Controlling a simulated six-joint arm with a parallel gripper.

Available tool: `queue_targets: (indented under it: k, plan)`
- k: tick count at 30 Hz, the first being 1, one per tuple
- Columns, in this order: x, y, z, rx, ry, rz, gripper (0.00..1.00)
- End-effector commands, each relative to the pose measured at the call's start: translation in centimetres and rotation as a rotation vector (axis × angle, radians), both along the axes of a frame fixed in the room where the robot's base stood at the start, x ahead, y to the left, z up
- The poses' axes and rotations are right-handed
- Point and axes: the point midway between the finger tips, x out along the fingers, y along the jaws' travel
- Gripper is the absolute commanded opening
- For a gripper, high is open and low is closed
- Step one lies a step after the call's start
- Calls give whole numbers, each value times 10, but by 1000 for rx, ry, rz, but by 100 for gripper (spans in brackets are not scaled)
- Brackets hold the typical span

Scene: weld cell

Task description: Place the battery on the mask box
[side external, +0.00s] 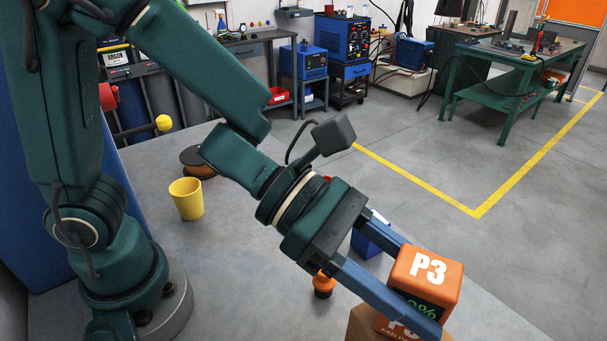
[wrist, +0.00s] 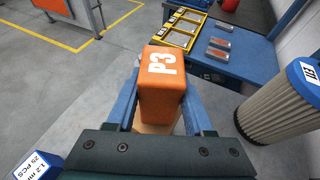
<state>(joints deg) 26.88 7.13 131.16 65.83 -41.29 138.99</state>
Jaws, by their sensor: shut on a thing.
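My gripper (side external: 390,270) reaches down at the right of the side view, its blue fingers on either side of an orange box marked P3 (side external: 428,270). The box has a dark face with green "%" lettering, partly hidden by the near finger. In the wrist view the box (wrist: 163,75) sits upright between the fingers. A brown cardboard-coloured block (side external: 363,325) shows below it, mostly hidden; I cannot tell if they touch.
A small orange-and-black object (side external: 323,286) and a blue box (side external: 368,240) stand close to my gripper. A yellow cup (side external: 187,198) and a brown spool (side external: 197,160) stand farther left. The wrist view shows a large pleated filter (wrist: 282,108) at right and a blue-white box (wrist: 38,166) at lower left.

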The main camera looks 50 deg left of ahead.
Motion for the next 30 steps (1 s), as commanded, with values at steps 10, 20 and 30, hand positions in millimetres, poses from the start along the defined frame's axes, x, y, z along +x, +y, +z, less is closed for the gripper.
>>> queue_targets:
  k: [10, 20, 30]
  plan:
    - [0, 0, -3, -1, 0, 0, 82]
    - [0, 0, -1, -1, -1, -1, 82]
    - [-11, 29, 15, -1, -7, 4, 82]
